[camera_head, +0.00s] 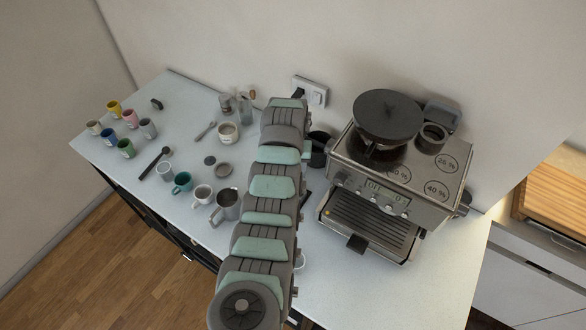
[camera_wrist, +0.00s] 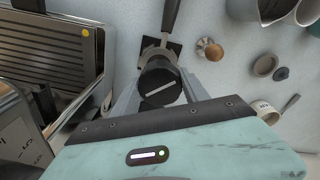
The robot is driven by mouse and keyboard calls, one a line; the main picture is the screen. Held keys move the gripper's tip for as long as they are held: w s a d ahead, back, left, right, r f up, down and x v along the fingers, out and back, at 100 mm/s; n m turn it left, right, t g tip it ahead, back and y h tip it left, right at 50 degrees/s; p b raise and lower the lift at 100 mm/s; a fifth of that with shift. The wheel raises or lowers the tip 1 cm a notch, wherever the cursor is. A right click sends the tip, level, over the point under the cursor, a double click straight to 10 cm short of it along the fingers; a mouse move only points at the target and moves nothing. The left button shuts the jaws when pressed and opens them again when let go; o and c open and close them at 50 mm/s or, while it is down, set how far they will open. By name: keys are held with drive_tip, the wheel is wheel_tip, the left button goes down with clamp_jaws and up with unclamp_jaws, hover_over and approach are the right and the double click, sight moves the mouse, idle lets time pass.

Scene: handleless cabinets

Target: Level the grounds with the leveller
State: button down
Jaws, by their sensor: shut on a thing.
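The leveller (camera_wrist: 160,84) is a black cylinder with a pale line across its top, in the middle of the wrist view. My gripper (camera_wrist: 160,88) is shut on it, with a grey finger on each side. The portafilter (camera_wrist: 171,14) shows just beyond it, with its black handle pointing to the top edge and its metal part partly covered by the leveller. I cannot tell whether the leveller touches the basket, and the grounds are hidden. In the head view my arm hides the gripper, the leveller and the portafilter.
The espresso machine (camera_head: 385,190) stands right of my arm; its drip tray (camera_wrist: 48,50) is at the wrist view's left. A wooden-topped tool (camera_wrist: 213,51) stands near the portafilter. A metal jug (camera_head: 226,206) and several cups (camera_head: 182,181) are left of my arm. The front-right counter (camera_head: 345,285) is clear.

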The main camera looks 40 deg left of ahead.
drive_tip(key=shift+d+r+m+p, duration=0.15)
drive_tip(key=shift+r+m, duration=0.2)
drive_tip(key=shift+m, duration=0.25)
drive_tip(key=shift+a+r+m+p, duration=0.15)
drive_tip(key=shift+r+m, duration=0.15)
drive_tip(key=shift+m, duration=0.3)
drive_tip(key=shift+d, duration=0.1)
drive_tip(key=shift+w+f+b, duration=0.15)
drive_tip(key=shift+f+b, duration=1.6)
drive_tip(key=shift+f, duration=1.2)
drive_tip(key=shift+f+b, duration=0.4)
drive_tip(key=shift+f, duration=0.15)
